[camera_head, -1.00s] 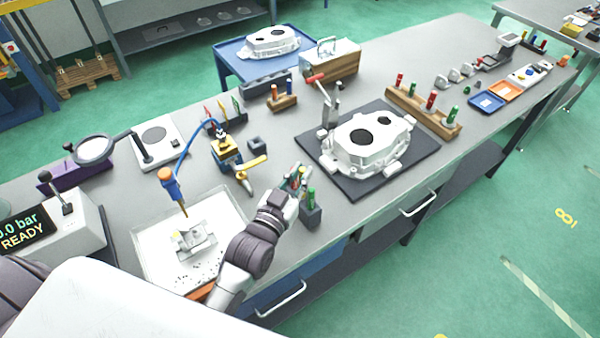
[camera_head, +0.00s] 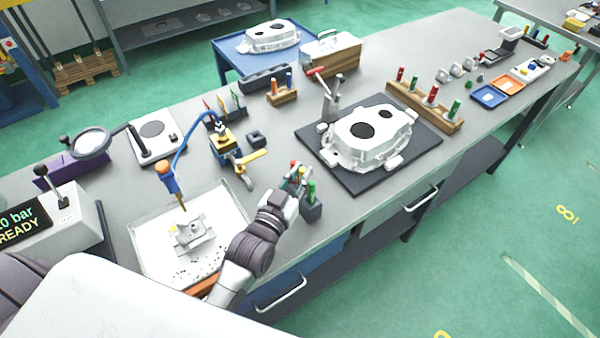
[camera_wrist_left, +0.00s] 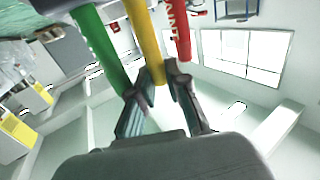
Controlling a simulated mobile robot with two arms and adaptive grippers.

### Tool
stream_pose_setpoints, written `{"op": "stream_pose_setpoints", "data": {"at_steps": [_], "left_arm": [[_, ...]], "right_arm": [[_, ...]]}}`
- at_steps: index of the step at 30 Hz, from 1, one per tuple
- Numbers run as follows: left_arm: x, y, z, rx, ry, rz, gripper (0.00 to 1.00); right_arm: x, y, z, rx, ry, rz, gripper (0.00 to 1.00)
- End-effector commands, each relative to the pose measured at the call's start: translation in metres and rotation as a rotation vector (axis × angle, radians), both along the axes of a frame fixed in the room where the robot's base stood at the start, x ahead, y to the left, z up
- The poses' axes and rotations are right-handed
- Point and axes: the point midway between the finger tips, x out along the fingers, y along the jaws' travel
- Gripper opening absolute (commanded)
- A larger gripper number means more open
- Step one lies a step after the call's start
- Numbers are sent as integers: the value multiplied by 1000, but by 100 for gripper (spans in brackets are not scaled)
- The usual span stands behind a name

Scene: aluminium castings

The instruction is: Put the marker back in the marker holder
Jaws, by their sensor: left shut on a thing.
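My left gripper (camera_head: 297,182) is at the front edge of the bench, beside the dark marker holder (camera_head: 312,211). In the left wrist view its fingers (camera_wrist_left: 160,78) are shut on the yellow marker (camera_wrist_left: 144,40). A green marker (camera_wrist_left: 100,48) and a red marker (camera_wrist_left: 181,28) stand to either side of it, outside the fingers. In the head view the green marker (camera_head: 311,189) stands upright in the holder and the red tip (camera_head: 293,163) shows above the gripper. The gripper hides part of the holder, and I cannot tell how deep the yellow marker sits. My right gripper is not in view.
A white casting (camera_head: 368,140) on a dark mat (camera_head: 425,152) lies to the right. A white tray (camera_head: 146,232) with a small part is left of my arm. A brass-coloured fixture (camera_head: 226,146) stands behind. Bare bench lies between holder and mat.

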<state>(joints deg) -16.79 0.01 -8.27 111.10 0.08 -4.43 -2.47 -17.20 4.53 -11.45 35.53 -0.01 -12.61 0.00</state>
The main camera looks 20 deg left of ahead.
Motion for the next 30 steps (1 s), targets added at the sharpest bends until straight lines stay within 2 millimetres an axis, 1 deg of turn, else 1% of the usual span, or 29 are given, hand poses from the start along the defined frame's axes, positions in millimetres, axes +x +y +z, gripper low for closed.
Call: {"op": "stream_pose_setpoints", "data": {"at_steps": [9, 10, 14, 15, 22, 25, 28, 30], "left_arm": [[0, 0, -9, 0, 1, 0, 0], [0, 0, -8, 0, 1, 0, 20], [0, 0, -8, 0, 0, 0, 42], [0, 0, -8, 0, 0, 0, 44], [0, 0, -8, 0, 1, 0, 44], [-4, 1, -8, 0, 1, 0, 44], [-15, 2, -9, 0, 3, 0, 44], [-28, 4, -9, 0, 3, 0, 44]], "right_arm": [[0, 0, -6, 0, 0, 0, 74], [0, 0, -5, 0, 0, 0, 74], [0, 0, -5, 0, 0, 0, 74], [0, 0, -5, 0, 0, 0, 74], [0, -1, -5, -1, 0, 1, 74], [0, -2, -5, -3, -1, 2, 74], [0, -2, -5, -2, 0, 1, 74], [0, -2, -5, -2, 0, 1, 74]]}}
